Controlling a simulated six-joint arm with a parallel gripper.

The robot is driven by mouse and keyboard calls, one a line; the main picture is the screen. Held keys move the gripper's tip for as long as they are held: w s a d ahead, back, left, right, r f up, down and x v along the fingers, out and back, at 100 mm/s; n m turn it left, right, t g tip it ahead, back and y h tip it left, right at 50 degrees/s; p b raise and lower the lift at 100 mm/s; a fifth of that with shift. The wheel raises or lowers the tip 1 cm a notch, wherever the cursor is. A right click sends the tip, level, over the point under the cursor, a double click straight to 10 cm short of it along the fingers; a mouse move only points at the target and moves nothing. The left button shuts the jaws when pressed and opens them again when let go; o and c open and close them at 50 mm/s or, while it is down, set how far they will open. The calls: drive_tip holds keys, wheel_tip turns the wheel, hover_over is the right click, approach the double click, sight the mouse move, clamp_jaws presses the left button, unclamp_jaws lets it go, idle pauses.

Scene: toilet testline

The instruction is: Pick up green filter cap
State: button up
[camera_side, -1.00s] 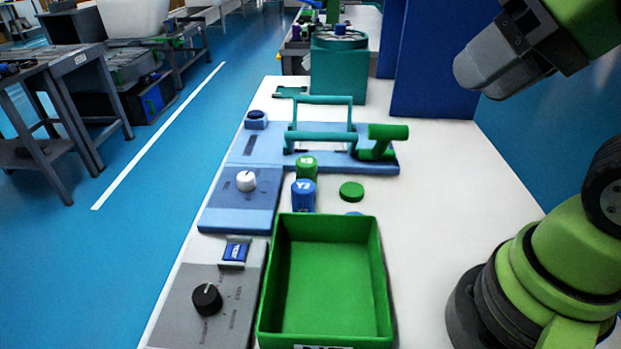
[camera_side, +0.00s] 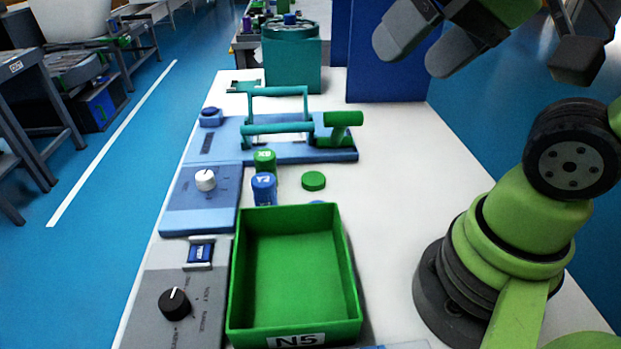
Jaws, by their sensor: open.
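A flat round green filter cap (camera_side: 313,181) lies on the white table, right of two small cylinders. One cylinder is green (camera_side: 264,160) and one is blue (camera_side: 263,188); both stand upright. My gripper (camera_side: 422,45) is at the top right of the side view, high above the table and to the upper right of the cap. Its two grey fingers are apart with nothing between them. The cap is in full view and nothing touches it from above.
An empty green bin (camera_side: 292,277) stands in front of the cap, with part of a blue disc behind its rim. A blue fixture with a teal handle (camera_side: 279,129) and a green lever (camera_side: 343,119) lies behind. A blue panel (camera_side: 386,60) stands at back right. Table right of the cap is clear.

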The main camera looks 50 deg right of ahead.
drive_tip(key=w+d+f+m+g+h, duration=0.1)
drive_tip(key=w+d+f+m+g, duration=0.1)
drive_tip(key=w, duration=0.5)
drive_tip(key=m+g+h, duration=0.2)
drive_tip(key=m+g, duration=0.1)
drive_tip(key=g, duration=0.1)
hover_over(313, 179)
drive_tip(key=f, duration=2.3)
drive_tip(key=shift+s+a+f, duration=0.15)
drive_tip(key=shift+s+a, duration=0.05)
drive_tip(key=shift+a, duration=0.1)
drive_tip(key=f, duration=0.5)
drive_tip(key=shift+w+d+f, duration=0.15)
drive_tip(key=shift+d+f, duration=0.2)
drive_tip(key=c, duration=1)
